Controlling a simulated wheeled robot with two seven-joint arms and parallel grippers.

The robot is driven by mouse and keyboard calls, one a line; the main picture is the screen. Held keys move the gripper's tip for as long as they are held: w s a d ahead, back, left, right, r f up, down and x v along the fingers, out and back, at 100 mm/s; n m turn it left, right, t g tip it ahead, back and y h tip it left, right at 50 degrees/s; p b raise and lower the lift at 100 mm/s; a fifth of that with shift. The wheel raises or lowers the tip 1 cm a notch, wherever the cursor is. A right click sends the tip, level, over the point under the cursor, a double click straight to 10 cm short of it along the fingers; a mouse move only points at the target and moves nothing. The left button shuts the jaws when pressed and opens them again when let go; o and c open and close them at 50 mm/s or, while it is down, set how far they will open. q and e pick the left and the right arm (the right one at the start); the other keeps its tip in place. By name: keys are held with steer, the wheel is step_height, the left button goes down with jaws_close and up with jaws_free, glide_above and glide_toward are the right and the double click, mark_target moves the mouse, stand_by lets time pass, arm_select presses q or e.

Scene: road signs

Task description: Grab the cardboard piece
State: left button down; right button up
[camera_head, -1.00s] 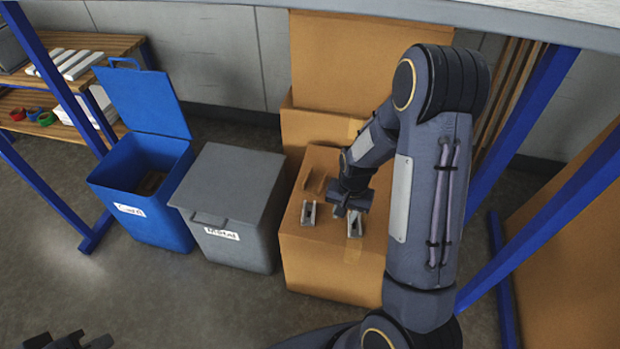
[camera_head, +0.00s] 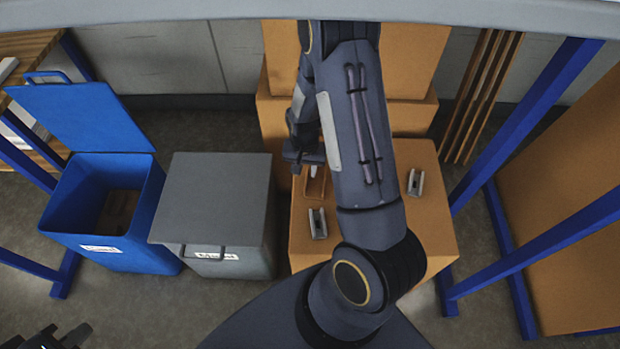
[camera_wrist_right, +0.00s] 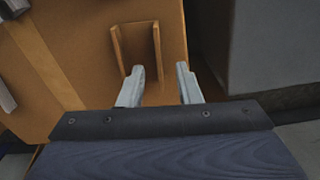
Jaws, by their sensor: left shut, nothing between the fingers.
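The cardboard piece (camera_head: 316,187) is a small brown channel shape on top of a large cardboard box (camera_head: 425,225). In the right wrist view the cardboard piece (camera_wrist_right: 137,50) shows two raised walls. My right gripper (camera_head: 313,170) is at the piece, partly hidden by my forearm. In the wrist view my right gripper's fingers (camera_wrist_right: 160,78) are spread with nothing held. The piece's right wall lies between the fingertips in the picture; I cannot tell how high they are above it. My left gripper (camera_head: 62,338) is shut and empty at the lower left corner.
Two grey metal pieces (camera_head: 318,223) (camera_head: 415,182) lie on the same box. To the left stand a closed grey bin (camera_head: 215,200) and an open blue bin (camera_head: 100,205) with something brown inside. Blue frame posts (camera_head: 525,120) stand at the right.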

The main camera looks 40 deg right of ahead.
mark_target(315, 182)
steer(key=f, duration=0.5)
steer(key=shift+w+d+f+b, duration=0.1)
steer(key=shift+d+f+b, duration=0.15)
steer(key=shift+f+b, duration=0.1)
jaws_close()
